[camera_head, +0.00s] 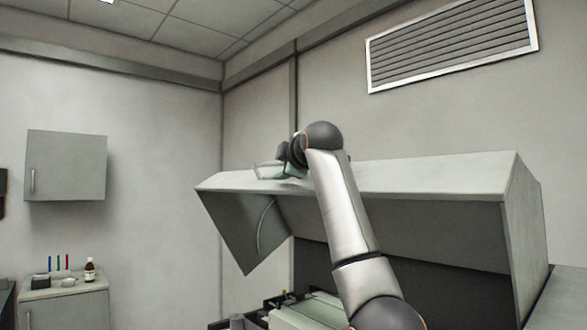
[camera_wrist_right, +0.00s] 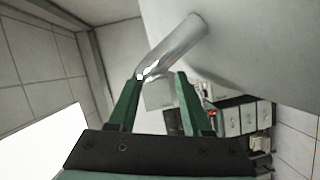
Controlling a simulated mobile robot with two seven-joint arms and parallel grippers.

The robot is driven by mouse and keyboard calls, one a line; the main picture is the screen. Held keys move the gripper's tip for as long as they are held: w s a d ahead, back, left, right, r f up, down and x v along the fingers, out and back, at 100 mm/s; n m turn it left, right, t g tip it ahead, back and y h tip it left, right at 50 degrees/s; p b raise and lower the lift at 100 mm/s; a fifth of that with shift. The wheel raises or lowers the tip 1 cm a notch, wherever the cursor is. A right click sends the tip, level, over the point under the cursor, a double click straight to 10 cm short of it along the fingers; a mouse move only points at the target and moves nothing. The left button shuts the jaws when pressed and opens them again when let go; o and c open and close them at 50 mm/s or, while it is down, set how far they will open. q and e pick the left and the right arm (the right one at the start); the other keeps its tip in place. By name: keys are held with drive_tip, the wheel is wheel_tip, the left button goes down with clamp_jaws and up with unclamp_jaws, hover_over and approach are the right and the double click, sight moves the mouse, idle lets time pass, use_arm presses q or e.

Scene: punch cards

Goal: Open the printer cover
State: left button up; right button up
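The large pale grey printer cover (camera_head: 440,178) stands raised and tilted over the dark opening of the machine in the head view. Its left end panel (camera_head: 235,225) hangs down and bears a thin curved strip. My right arm reaches up in front of the cover. My right gripper (camera_head: 268,171) is at the cover's upper left edge, partly hidden by its own wrist. In the right wrist view, the green fingers of my right gripper (camera_wrist_right: 155,82) are apart, with a shiny metal bar handle (camera_wrist_right: 172,48) at their tips. Firm contact cannot be told. My left gripper is out of view.
Machine parts (camera_head: 300,312) show under the cover, partly behind my arm. A vent (camera_head: 452,45) is high on the wall.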

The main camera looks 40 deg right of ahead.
drive_tip(key=b+v, duration=0.3)
drive_tip(key=v, duration=0.6)
drive_tip(key=shift+s, duration=0.4)
